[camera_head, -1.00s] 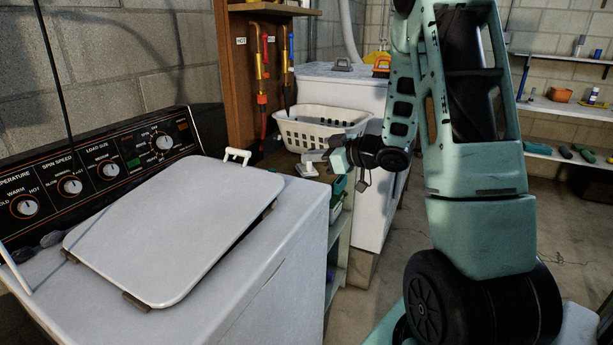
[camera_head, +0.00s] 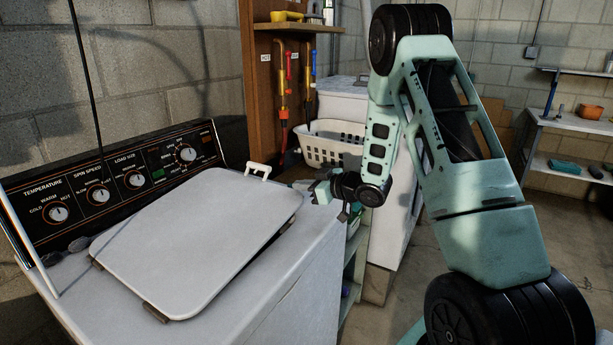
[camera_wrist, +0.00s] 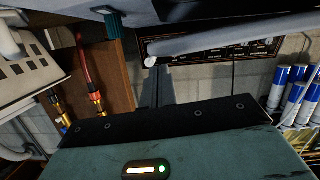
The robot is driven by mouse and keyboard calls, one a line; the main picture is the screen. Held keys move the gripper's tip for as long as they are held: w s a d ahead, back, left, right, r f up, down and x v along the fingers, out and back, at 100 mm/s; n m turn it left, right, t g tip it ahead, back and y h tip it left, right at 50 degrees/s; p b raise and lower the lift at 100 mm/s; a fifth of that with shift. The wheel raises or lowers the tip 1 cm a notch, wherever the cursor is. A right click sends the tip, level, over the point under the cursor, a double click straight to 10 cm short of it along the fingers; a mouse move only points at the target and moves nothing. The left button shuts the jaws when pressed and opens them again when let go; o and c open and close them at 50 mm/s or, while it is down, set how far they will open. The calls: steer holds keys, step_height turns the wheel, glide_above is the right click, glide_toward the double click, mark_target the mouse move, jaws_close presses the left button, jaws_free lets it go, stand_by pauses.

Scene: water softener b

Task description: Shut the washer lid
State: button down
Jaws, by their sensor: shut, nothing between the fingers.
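The washer lid (camera_head: 200,238) is a pale rounded panel on top of the white washer (camera_head: 305,275). It lies low, with a dark gap under its right edge, so I cannot tell whether it is fully down. A pale panel edge, probably the lid (camera_wrist: 225,37), crosses the upper right of the wrist view. My gripper (camera_head: 318,190) is shut and empty, to the right of the lid's far right corner, and appears apart from it. Its fingertips are small and partly unclear in the head view.
The control panel (camera_head: 110,188) with dials stands behind the lid. A small white handle-like piece (camera_head: 259,170) is near the lid's far corner. A white laundry basket (camera_head: 330,145) and shelf unit stand beyond my gripper. Open floor lies at right.

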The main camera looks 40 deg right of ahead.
steer(key=shift+d+f, duration=0.1)
steer(key=shift+f, duration=0.2)
